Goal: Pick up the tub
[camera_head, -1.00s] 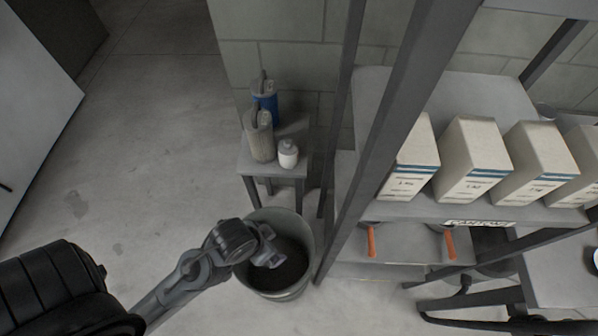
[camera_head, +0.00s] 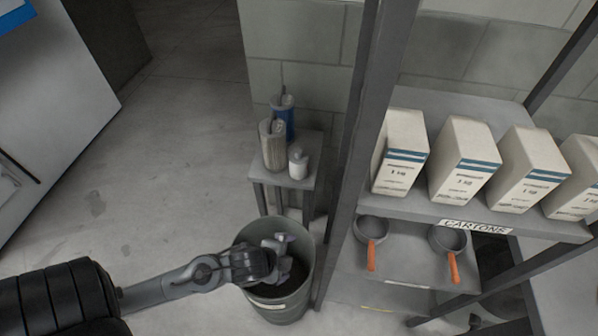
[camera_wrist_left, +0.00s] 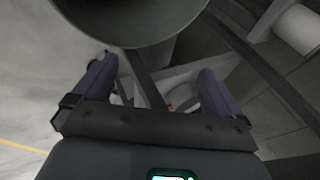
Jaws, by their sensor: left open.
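A small white tub (camera_head: 298,163) with a lid stands upright on a small grey side table (camera_head: 306,182) in the head view. My left gripper (camera_head: 282,243) is in front of the table and lower in the picture, over the mouth of a grey bin (camera_head: 301,294). It is apart from the tub. In the left wrist view, its two dark fingers (camera_wrist_left: 156,88) are spread with nothing held between them. I cannot make out the tub in that view. My right gripper is not in view.
A tan canister (camera_head: 273,147) and a blue one (camera_head: 286,117) stand beside the tub. A shelf post (camera_head: 347,190) rises to the right. The shelf holds several cartons (camera_head: 465,158), with orange-handled pans (camera_head: 371,232) below. Open floor (camera_head: 150,170) lies left.

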